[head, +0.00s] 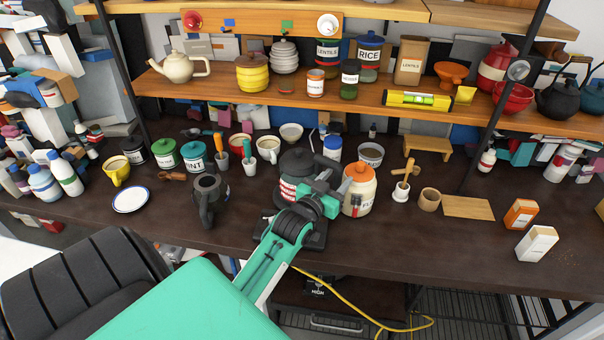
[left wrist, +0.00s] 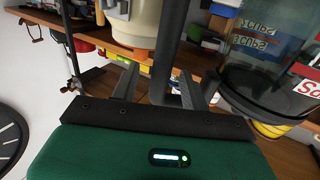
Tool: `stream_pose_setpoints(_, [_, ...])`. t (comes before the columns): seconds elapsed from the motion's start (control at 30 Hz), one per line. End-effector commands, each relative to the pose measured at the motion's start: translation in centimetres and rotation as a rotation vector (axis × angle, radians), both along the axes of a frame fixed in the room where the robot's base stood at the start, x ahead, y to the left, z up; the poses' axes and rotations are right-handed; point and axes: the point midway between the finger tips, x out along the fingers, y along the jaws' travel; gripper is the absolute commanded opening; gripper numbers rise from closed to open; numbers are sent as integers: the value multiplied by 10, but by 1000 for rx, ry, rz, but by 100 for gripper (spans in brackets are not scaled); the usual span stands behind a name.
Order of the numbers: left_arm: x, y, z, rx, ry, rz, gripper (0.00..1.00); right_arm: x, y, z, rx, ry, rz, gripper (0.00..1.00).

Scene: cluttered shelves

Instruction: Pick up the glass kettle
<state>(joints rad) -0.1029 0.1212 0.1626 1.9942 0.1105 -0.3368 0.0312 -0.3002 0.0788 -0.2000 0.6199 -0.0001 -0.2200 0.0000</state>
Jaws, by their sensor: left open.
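The glass kettle (head: 289,186) stands on the dark counter, with a dark lid and red and white lettering on its side. In the left wrist view its clear body (left wrist: 262,62) fills the right side, above a black base band. My left gripper (head: 328,176) is at the kettle's right side, between it and a cream jar with an orange lid (head: 359,188). In the left wrist view my left gripper (left wrist: 160,78) is open, and the kettle's dark handle (left wrist: 168,50) appears between its fingers. My arm hides part of the kettle's front. My right gripper is not in view.
The cream jar stands close on the right. A dark jug (head: 207,190) and teal canister (head: 193,158) stand to the left. A wooden shelf (head: 225,98) with jars runs above the counter. The counter's front right (head: 400,245) is clear.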

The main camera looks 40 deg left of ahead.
Motion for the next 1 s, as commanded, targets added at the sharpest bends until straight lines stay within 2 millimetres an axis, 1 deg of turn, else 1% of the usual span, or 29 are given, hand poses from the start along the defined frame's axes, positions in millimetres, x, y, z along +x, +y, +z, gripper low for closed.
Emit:
stream_pose_setpoints(0.03, [9,1,6,0,-1,0,45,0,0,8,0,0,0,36])
stream_pose_setpoints(0.2, [26,3,3,0,1,0,45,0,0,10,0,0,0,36])
stream_pose_setpoints(0.3, [30,3,2,0,1,0,45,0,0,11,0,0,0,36])
stream_pose_setpoints(0.47, [30,3,1,0,1,0,45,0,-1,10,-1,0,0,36])
stream_pose_setpoints(0.5, [30,3,1,0,1,0,44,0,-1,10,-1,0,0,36])
stream_pose_setpoints(0.57, [30,3,1,0,1,0,32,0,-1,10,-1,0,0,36])
stream_pose_setpoints(0.7, [30,3,2,0,1,0,4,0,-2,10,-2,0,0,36])
stream_pose_setpoints(0.73, [29,3,2,0,1,0,0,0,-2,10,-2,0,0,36])
stream_pose_setpoints(1.0, [29,3,2,0,1,0,0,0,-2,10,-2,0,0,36])
